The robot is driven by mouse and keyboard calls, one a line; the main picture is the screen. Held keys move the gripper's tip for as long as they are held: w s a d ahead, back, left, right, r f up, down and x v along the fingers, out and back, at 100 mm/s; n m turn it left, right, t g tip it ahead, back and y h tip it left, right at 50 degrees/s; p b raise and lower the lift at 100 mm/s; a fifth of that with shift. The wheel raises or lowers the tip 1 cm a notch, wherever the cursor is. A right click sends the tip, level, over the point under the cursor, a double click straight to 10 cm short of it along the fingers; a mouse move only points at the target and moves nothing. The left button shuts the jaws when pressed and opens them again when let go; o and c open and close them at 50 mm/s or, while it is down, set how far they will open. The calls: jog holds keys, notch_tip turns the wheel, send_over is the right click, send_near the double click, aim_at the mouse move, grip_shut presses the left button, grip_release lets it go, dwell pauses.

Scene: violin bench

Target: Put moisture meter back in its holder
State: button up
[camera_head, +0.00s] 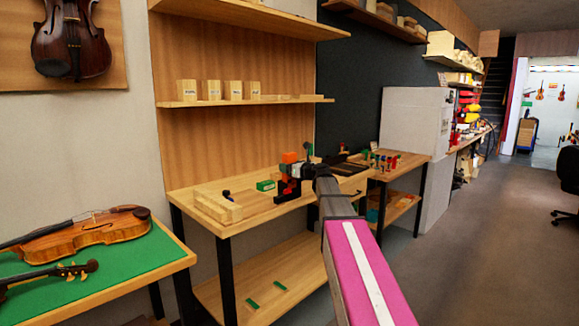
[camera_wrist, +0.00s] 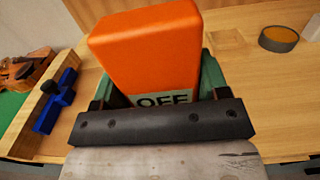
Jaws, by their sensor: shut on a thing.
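The moisture meter (camera_wrist: 150,50) is an orange block with a display reading "OFF", large in the middle of the wrist view. It also shows as a small orange shape (camera_head: 290,157) in the head view. My gripper (camera_head: 288,182) is shut on it above the middle bench. Green parts (camera_wrist: 212,75) show on both sides of the meter in the wrist view; I cannot tell whether they belong to a holder. A small green box (camera_head: 265,185) is on the bench just left of my gripper. The meter's lower end is hidden by the gripper.
A violin (camera_head: 90,237) lies on the green-topped table.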

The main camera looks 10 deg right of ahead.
jog(key=shift+f, duration=0.2)
jog(key=o, duration=1.2)
jog(key=shift+o, duration=0.2)
